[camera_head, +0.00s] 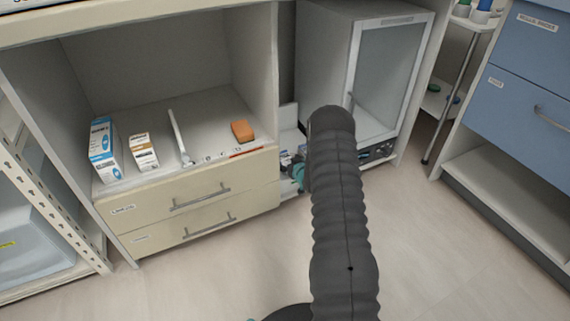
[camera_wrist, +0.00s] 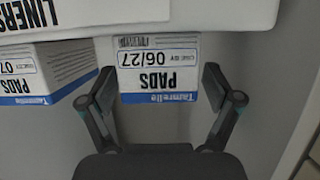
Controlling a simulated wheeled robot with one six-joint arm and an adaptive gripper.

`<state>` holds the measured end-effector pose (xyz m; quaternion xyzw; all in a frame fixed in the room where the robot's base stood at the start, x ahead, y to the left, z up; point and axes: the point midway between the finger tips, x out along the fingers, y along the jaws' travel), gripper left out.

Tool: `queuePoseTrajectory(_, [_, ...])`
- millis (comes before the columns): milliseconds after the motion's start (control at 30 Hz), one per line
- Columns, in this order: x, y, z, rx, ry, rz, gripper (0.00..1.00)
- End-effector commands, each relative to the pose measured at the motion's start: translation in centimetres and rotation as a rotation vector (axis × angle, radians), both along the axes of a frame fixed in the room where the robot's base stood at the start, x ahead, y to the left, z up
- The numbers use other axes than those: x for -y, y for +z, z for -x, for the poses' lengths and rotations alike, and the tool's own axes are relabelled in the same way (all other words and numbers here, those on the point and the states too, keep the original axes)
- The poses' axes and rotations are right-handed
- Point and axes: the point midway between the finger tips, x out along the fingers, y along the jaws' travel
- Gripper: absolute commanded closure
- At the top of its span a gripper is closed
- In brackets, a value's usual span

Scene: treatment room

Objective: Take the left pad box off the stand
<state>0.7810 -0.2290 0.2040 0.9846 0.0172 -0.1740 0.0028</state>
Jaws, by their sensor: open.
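In the wrist view, a white and blue pad box (camera_wrist: 158,72) with upside-down lettering "PADS" and "06/27" is between the fingers of my gripper (camera_wrist: 160,78). The gripper is open, with one finger on each side of the box; I cannot tell whether either touches it. A second pad box (camera_wrist: 75,65) lies to the left of the left finger. A white band (camera_wrist: 200,28), possibly part of the stand, crosses above both boxes in the picture. In the head view my dark arm covers the middle, and I cannot make out the gripper or the pad boxes there.
The wrist view shows "LINERS" packaging (camera_wrist: 25,14) at upper left. In the head view, an open cabinet (camera_head: 190,165) holds small boxes and an orange block (camera_head: 242,131). A glass-door unit (camera_head: 385,85) stands behind my arm, blue drawers (camera_head: 525,85) at right. Floor in front is clear.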

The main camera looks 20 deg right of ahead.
Motion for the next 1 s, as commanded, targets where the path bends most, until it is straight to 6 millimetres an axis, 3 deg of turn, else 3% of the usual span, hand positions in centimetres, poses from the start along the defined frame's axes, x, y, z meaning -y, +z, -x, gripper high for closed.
queuePoseTrajectory(133, [0.0, -0.6, -1.4, 0.000, 0.000, 0.001, 0.10])
queuePoseTrajectory(400, [0.0, -0.6, -1.7, 0.000, -0.001, 0.000, 0.10])
queuePoseTrajectory(467, [0.0, -0.6, -1.7, 0.000, -0.001, 0.000, 0.20])
queuePoseTrajectory(667, [0.0, -0.6, -1.7, 0.000, -0.001, 0.000, 0.70])
queuePoseTrajectory(1000, [0.0, -0.5, -1.7, 0.000, -0.001, 0.000, 0.72])
